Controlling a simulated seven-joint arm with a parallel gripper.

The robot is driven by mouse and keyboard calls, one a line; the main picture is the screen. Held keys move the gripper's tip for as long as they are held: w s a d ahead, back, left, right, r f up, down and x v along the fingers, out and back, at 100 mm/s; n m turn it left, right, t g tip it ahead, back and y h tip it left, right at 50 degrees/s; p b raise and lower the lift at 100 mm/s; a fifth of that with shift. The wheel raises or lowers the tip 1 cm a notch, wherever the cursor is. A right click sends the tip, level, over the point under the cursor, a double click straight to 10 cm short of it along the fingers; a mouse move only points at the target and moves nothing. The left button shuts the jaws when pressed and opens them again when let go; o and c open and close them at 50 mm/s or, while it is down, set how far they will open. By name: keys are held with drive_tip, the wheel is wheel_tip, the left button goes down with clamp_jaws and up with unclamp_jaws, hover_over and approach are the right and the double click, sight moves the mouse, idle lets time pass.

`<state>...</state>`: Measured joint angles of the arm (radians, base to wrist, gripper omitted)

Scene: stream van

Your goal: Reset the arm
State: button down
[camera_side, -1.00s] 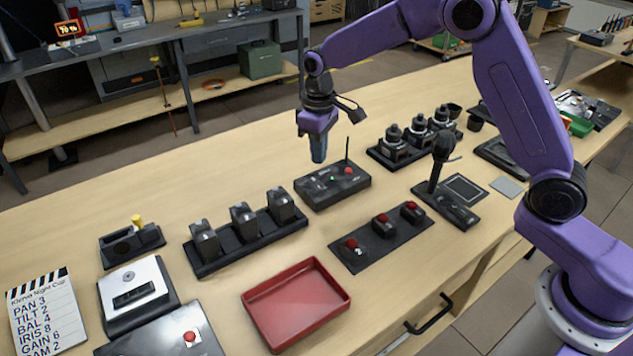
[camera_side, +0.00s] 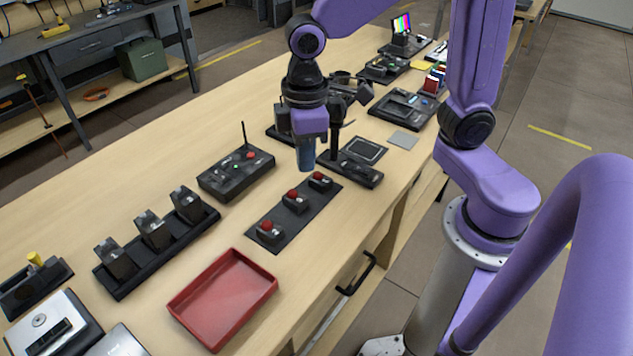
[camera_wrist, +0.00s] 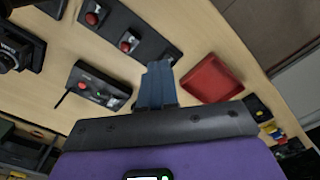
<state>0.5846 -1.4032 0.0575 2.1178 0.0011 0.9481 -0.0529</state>
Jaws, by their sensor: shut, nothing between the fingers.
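My gripper (camera_side: 306,160) is the purple end of the arm with blue fingers pointing down. In the side view it hangs above the table, just beyond the far end of the red-button panel and left of the dark stand with a flat pad. I cannot tell its exact height. In the wrist view its blue fingers (camera_wrist: 158,72) are together with nothing between them. The wooden table (camera_side: 120,170) lies below.
A black panel with red buttons (camera_side: 270,232), a black control box with an antenna (camera_side: 235,175), a rack of dark blocks (camera_side: 155,240) and a red tray (camera_side: 222,298) stand on the table. A grey square pad (camera_side: 403,140) lies near the right edge.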

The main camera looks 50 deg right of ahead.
drive_tip(key=s+d+n, duration=0.1)
drive_tip(key=s+d, duration=0.3)
drive_tip(key=s, duration=0.3)
drive_tip(key=s+d+n, duration=0.1)
drive_tip(key=s+d, duration=0.3)
drive_tip(key=s, duration=0.3)
drive_tip(key=shift+f+n, duration=0.3)
drive_tip(key=shift+f, duration=0.15)
